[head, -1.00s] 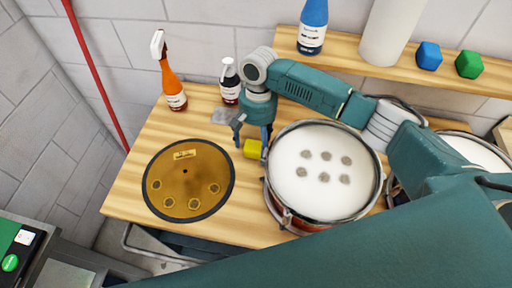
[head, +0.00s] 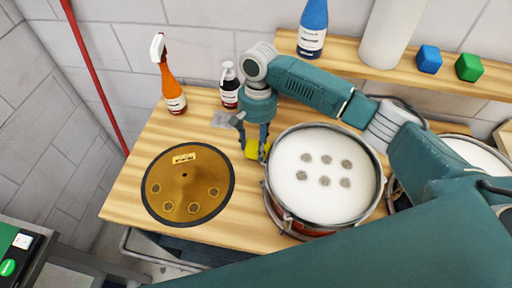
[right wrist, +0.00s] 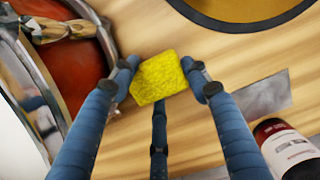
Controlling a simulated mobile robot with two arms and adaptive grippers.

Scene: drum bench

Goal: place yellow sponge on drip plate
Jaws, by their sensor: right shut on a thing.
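The yellow sponge (head: 252,151) is a small block near the drum's left rim. My right gripper (head: 255,146) is shut on it, fingers pointing down; in the right wrist view the sponge (right wrist: 160,78) sits between the fingertips (right wrist: 168,80). I cannot tell whether it touches the bench. A small flat grey plate (head: 222,120) lies behind and left of the sponge; it also shows in the right wrist view (right wrist: 263,97). A round brown-gold disc (head: 180,195) with a dark rim lies to the left. No readable label tells which is the drip plate. My left gripper is not in view.
A white-headed drum (head: 325,215) stands just right of the gripper. An orange spray bottle (head: 173,85) and a dark bottle (head: 229,92) stand at the back. A shelf (head: 388,70) runs behind. Bare wood lies between disc and drum.

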